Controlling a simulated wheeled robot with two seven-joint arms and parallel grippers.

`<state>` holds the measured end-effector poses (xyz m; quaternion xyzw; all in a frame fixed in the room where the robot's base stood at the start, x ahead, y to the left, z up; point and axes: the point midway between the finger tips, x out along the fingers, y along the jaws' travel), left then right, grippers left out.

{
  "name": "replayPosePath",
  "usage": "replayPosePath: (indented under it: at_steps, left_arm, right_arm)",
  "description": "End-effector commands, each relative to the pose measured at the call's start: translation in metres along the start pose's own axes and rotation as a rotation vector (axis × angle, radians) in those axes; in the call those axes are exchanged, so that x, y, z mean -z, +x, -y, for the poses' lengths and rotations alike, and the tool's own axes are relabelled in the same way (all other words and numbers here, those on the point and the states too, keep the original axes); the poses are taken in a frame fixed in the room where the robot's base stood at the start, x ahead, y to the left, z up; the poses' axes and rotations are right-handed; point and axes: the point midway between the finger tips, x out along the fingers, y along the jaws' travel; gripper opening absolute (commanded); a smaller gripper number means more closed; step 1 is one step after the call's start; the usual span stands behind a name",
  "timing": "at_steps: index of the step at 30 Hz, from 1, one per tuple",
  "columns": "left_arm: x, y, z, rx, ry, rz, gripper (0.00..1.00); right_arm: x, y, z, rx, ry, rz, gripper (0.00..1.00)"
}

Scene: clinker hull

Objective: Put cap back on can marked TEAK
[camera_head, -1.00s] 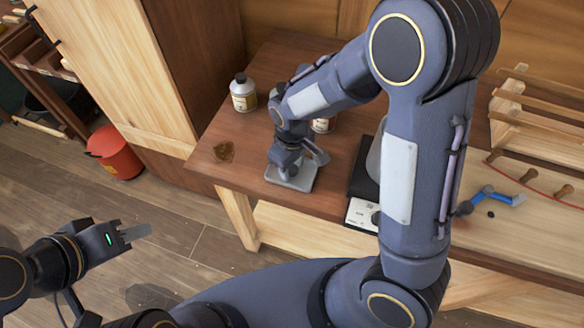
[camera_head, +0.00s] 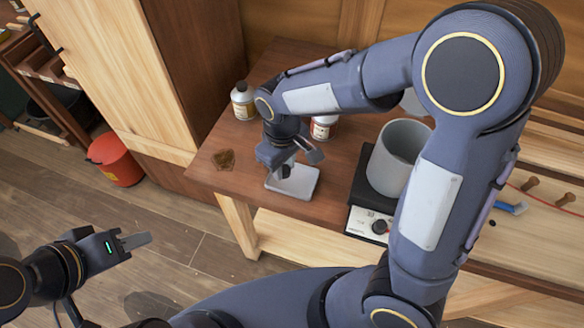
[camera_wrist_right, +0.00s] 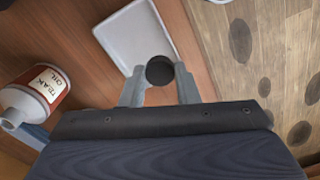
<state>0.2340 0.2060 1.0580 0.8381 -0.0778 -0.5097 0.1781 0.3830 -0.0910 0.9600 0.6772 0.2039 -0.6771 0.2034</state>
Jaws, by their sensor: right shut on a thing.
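My right gripper (camera_head: 287,170) is just above the small grey tray (camera_head: 305,189). In the right wrist view my right gripper (camera_wrist_right: 160,88) is shut on a round black cap (camera_wrist_right: 159,70), with the pale tray (camera_wrist_right: 133,38) beyond it. The can marked TEAK OIL (camera_wrist_right: 38,95) is at the left of that view, its pale neck bare and uncapped. In the head view this can (camera_head: 323,130) stands on the bench behind my right forearm, its top hidden. My left gripper (camera_head: 135,240) is away from the bench; its finger gap cannot be made out.
Another bottle with a dark cap (camera_head: 243,100) stands at the back left of the bench. A brown patch (camera_head: 224,160) lies near the left edge. A grey pot (camera_head: 398,155) stands on a black-and-white heater (camera_head: 368,225) at the right. A red bucket (camera_head: 116,160) is on the floor.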

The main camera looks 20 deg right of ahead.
Motion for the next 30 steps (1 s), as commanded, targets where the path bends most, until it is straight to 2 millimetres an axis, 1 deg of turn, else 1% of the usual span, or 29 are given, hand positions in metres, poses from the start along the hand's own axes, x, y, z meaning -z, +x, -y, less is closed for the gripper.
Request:
replayPosePath:
  at_steps: [1, 4, 6, 9, 12, 15, 21, 30]
  left_arm:
    - [-0.001, 0.002, 0.001, 0.000, 0.000, 0.000, 0.36]
    - [-0.002, 0.003, 0.002, 0.000, 0.000, 0.000, 0.36]
    - [-0.003, 0.006, 0.003, 0.000, 0.000, 0.000, 0.36]
    - [-0.004, 0.009, 0.004, 0.000, 0.000, 0.000, 0.36]
    - [-0.005, 0.010, 0.005, 0.000, 0.000, 0.000, 0.36]
    - [-0.006, 0.011, 0.005, 0.000, 0.000, 0.000, 0.36]
    - [-0.006, 0.012, 0.006, 0.000, 0.000, 0.000, 0.36]
    - [-0.006, 0.012, 0.006, 0.000, 0.000, 0.000, 0.36]
  right_arm:
    - [0.002, -0.012, 0.010, -0.001, -0.006, -0.009, 0.08]
    - [0.003, -0.032, 0.029, 0.000, -0.006, -0.007, 0.08]
    - [0.004, -0.036, 0.046, -0.001, -0.007, -0.004, 0.08]
    - [0.005, -0.045, 0.067, -0.001, -0.006, -0.002, 0.08]
    - [0.007, -0.054, 0.084, -0.001, -0.004, -0.002, 0.08]
    - [0.007, -0.059, 0.097, -0.001, -0.002, -0.001, 0.08]
    - [0.008, -0.066, 0.111, 0.000, -0.001, 0.001, 0.08]
    - [0.008, -0.067, 0.113, 0.000, 0.001, 0.001, 0.08]
